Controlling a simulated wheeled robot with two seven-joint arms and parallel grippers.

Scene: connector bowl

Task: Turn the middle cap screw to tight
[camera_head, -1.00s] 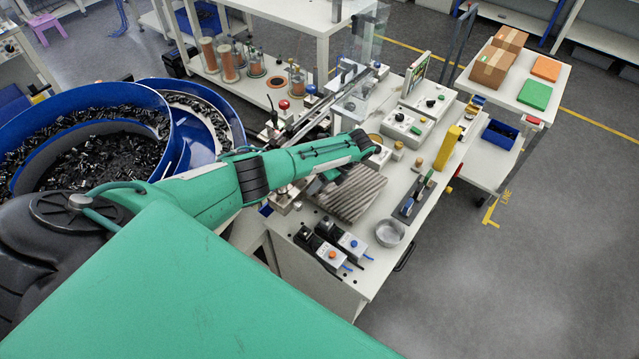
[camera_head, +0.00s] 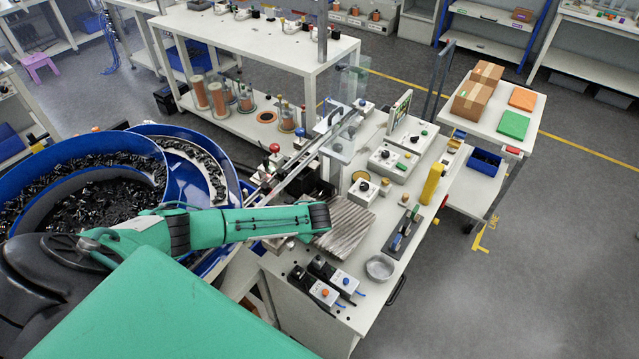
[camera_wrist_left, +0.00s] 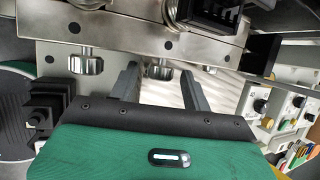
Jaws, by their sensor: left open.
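In the left wrist view, several silver cap screws hang below a metal rail (camera_wrist_left: 130,35). The middle cap screw (camera_wrist_left: 160,70) lies between the two fingertips of my left gripper (camera_wrist_left: 159,74), which is open. I cannot tell whether the fingers reach around it or stop short, and neither appears shut on it. The left cap screw (camera_wrist_left: 86,62) is outside the left finger. Another screw to the right is mostly hidden by the right finger. In the head view my left arm covers this spot, and its gripper is hidden. My right gripper is not in view.
A blue bowl feeder (camera_head: 165,160) full of black parts stands left of the workbench. A ribbed grey mat (camera_head: 345,225), a round metal dish (camera_head: 380,268) and control boxes (camera_head: 395,160) occupy the bench. A dark bracket (camera_wrist_left: 45,108) is left of my gripper.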

